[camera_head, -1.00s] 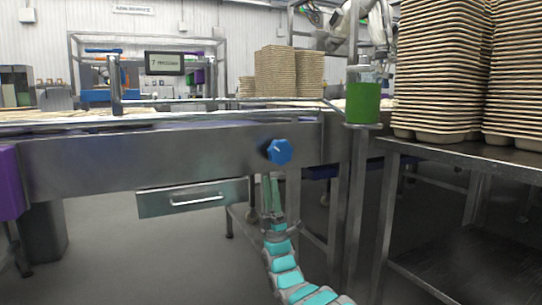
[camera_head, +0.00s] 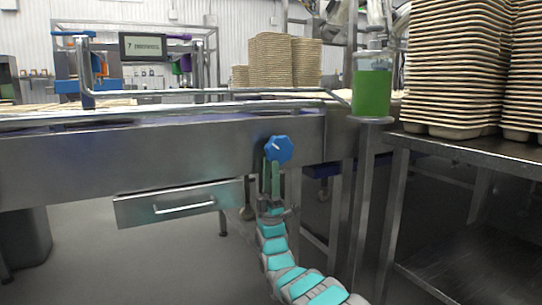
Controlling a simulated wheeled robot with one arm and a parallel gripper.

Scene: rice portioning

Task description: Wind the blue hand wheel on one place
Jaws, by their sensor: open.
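The blue hand wheel (camera_head: 279,149) sits on the front face of the steel conveyor frame (camera_head: 150,158), near its right end. It is faceted, with a small light mark on its face. My gripper (camera_head: 271,164) reaches up from below, its greenish fingers just under and slightly left of the wheel, with the tips close to its lower left edge. I cannot tell whether the tips touch it. The gripper is open, and nothing shows between the fingers.
A drawer with a handle (camera_head: 180,204) hangs under the frame at left. A green-filled container (camera_head: 372,91) stands on a post at right. Tall tray stacks (camera_head: 455,70) stand on a steel table (camera_head: 470,153). A guard rail (camera_head: 200,92) runs above the conveyor.

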